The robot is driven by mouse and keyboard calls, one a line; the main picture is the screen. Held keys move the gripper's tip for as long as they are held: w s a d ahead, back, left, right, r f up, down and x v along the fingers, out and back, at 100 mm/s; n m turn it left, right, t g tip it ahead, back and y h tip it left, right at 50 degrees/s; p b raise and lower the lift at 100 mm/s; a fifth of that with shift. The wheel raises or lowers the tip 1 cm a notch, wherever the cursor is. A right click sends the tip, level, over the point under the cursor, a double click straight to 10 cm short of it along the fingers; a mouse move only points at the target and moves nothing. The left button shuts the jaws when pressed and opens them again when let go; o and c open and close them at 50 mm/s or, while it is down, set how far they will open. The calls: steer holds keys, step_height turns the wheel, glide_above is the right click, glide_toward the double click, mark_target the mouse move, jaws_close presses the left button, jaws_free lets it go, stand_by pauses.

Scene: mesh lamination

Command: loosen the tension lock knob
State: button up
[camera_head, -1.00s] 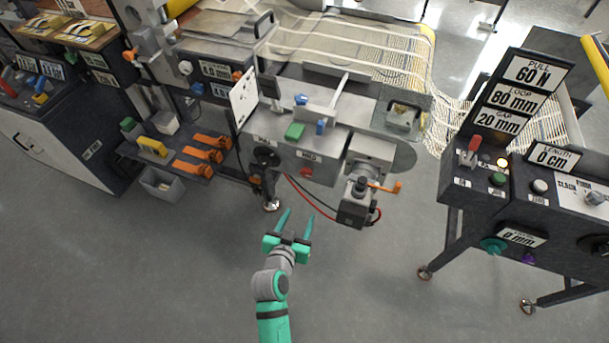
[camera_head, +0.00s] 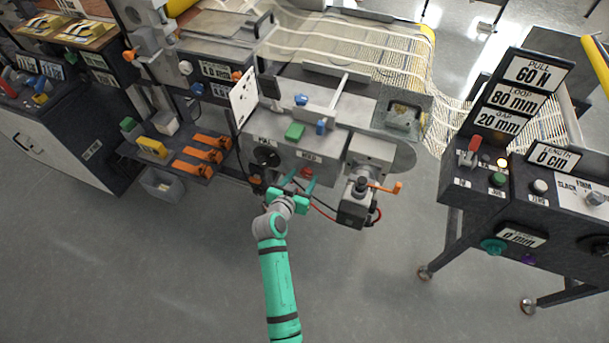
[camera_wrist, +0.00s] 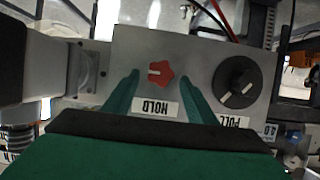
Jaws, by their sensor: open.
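A red lobed knob (camera_wrist: 160,74) with a pale pointer mark sits on the grey front panel (camera_wrist: 205,50), by a label that seems to read HOLD. It also shows in the head view (camera_head: 306,172). My gripper (camera_head: 301,181) is open and empty in front of this panel. In the wrist view its two green fingers (camera_wrist: 158,84) appear on either side of the red knob. I cannot tell whether the tips reach around it or stop short. A larger black knob (camera_wrist: 238,83) marked PULL sits beside it; it shows in the head view too (camera_head: 267,156).
Above the panel are a green block (camera_head: 295,131) and blue knobs. A motor-like unit with an orange lever (camera_head: 385,187) stands to the right, with red and black cables near my gripper. Orange levers (camera_head: 205,148) lie left. The floor in front is clear.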

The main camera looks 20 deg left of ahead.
mark_target(306, 173)
steer(key=shift+x, duration=1.2)
steer(key=c, duration=1.1)
